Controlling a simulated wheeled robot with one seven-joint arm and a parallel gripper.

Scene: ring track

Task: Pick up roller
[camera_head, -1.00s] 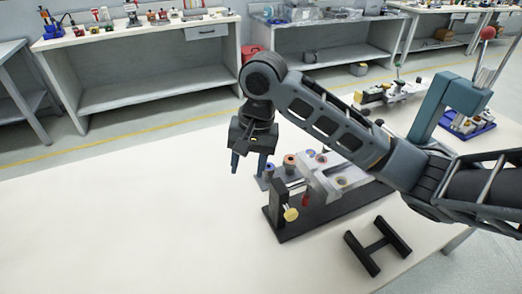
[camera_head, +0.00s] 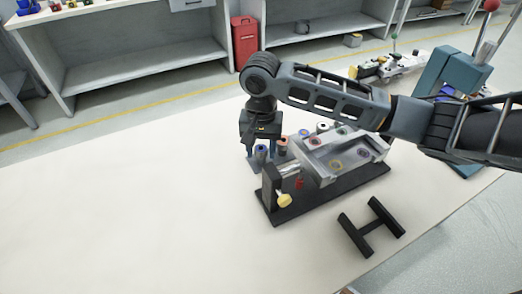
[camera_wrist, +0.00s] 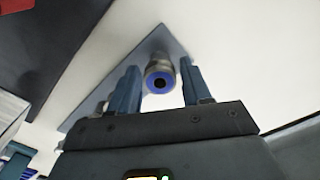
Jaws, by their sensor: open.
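The roller (camera_wrist: 160,75), a grey cylinder with a blue ring and a dark centre, stands on a flat grey-blue plate (camera_wrist: 98,88) in the wrist view. My gripper (camera_wrist: 160,82) is open, with one finger on each side of the roller and visible gaps between. In the head view, my gripper (camera_head: 258,150) points down over the plate's end of the ring-track fixture (camera_head: 335,195). A blue-topped roller (camera_head: 261,153) shows at its fingers, and a reddish-topped roller (camera_head: 282,144) stands just right of it. The fingertips are partly hidden in the head view.
The fixture has a black base, a grey block and a yellow knob (camera_head: 284,201). A black H-shaped stand (camera_head: 371,228) lies in front of it on the white table (camera_head: 130,220). The table's left side is clear. A teal frame (camera_head: 453,75) stands at the right.

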